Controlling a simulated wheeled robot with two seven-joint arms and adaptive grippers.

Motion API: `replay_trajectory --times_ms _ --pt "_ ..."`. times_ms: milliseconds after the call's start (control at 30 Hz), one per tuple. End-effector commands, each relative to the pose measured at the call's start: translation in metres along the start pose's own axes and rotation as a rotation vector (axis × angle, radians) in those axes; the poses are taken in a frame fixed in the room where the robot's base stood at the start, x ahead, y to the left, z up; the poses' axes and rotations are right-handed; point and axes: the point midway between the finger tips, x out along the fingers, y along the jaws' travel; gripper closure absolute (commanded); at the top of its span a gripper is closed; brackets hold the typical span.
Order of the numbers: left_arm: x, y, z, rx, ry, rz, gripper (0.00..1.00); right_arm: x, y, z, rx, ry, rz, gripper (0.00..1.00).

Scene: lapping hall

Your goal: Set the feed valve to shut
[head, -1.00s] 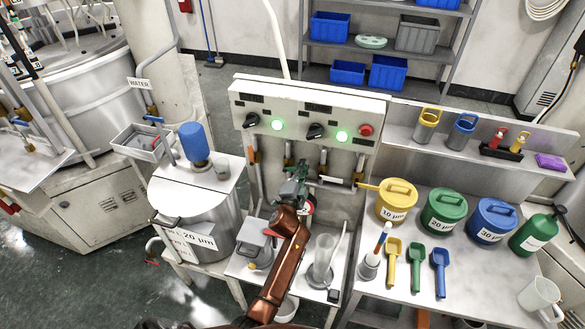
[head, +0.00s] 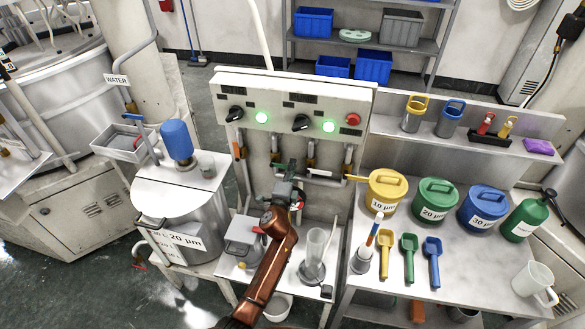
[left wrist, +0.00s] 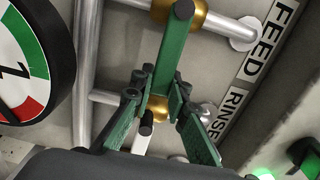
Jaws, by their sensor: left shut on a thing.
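My left gripper (head: 287,172) is in front of the pipes below the control panel. In the left wrist view its green fingers (left wrist: 167,108) are shut on the free end of the green feed valve lever (left wrist: 168,55). The lever hangs from a black pivot on a brass body (left wrist: 196,14), under the FEED label (left wrist: 271,38). It lies roughly across its pipe. A second brass valve body (left wrist: 158,108) is partly hidden behind the fingers, near the RINSE label (left wrist: 234,113). My right gripper is not in view.
A round gauge (left wrist: 30,62) is close on the left in the wrist view. The panel (head: 290,88) with knobs and green lamps is above the gripper. A clear cylinder (head: 314,250) stands below right, and a grey lidded container (head: 243,236) below left. Coloured tubs stand right.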

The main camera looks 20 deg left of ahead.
Motion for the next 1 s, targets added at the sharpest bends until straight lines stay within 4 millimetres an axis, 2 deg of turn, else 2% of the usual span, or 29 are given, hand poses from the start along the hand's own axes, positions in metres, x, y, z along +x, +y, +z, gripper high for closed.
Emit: replay_trajectory --times_ms 200,233,467,800,867,1000 --pt "0.000 0.000 -0.001 -0.002 0.002 0.000 1.00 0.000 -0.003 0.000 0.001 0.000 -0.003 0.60" --pt "0.000 0.000 -0.001 -0.002 0.002 0.000 0.83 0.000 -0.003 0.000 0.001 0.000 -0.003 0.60" --pt "0.000 0.000 0.000 -0.002 0.001 0.000 0.68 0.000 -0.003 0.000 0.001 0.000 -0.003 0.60" --pt "-0.003 0.001 0.001 -0.002 0.000 0.000 0.67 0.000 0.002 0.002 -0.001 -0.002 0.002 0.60" --pt "-0.008 0.001 0.001 -0.001 -0.001 0.000 0.67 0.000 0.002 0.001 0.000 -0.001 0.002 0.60" --pt "-0.030 0.001 0.001 -0.001 0.000 0.000 0.67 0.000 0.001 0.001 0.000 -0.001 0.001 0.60"
